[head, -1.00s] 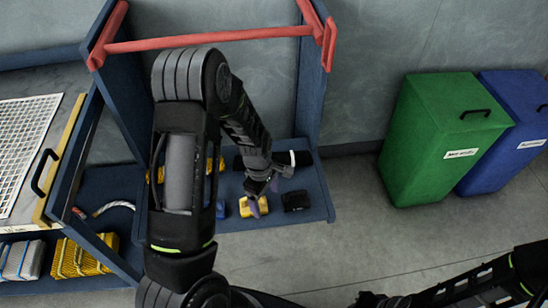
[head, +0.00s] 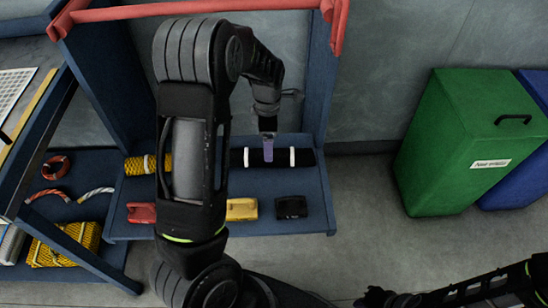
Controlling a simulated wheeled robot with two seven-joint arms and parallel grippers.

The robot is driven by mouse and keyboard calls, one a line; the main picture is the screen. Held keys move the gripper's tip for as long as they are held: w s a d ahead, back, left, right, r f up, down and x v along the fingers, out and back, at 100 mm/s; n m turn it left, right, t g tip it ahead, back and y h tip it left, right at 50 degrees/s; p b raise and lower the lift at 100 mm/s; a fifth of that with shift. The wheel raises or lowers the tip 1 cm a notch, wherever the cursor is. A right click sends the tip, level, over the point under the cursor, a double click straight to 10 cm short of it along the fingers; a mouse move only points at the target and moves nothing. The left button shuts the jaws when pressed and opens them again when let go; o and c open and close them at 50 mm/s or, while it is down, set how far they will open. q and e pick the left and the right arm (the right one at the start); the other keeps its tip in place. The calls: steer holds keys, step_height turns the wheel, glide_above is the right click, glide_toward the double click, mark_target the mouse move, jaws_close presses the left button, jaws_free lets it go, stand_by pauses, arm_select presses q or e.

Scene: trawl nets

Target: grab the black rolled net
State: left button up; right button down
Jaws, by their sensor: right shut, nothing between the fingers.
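The black rolled net (head: 305,157) lies lengthwise on the blue shelf, with two white bands around it. Its left end is close to or behind my arm. My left gripper (head: 267,148) hangs down from the wrist over the middle of the net. A purple finger overlaps the net between the two white bands. Whether it touches the net and how far the jaws are apart cannot be made out. My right gripper (head: 374,298) is shut and empty at the bottom edge, far from the net and partly cut off.
A yellow roll (head: 135,165) lies left of the net, partly behind my arm. In front sit a red item (head: 141,212), a yellow item (head: 242,209) and a black item (head: 291,207). A red rail (head: 130,12) crosses above. A green bin (head: 440,150) stands right.

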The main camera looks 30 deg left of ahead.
arm_select(q)
steer(key=shift+f, duration=0.1)
steer(key=shift+f, duration=1.25)
step_height(320, 180, down, 5)
steer(key=shift+w+f+b, duration=0.1)
steer(key=shift+f+b, duration=0.05)
steer(key=shift+b, duration=0.5)
jaws_close()
stand_by(0.5)
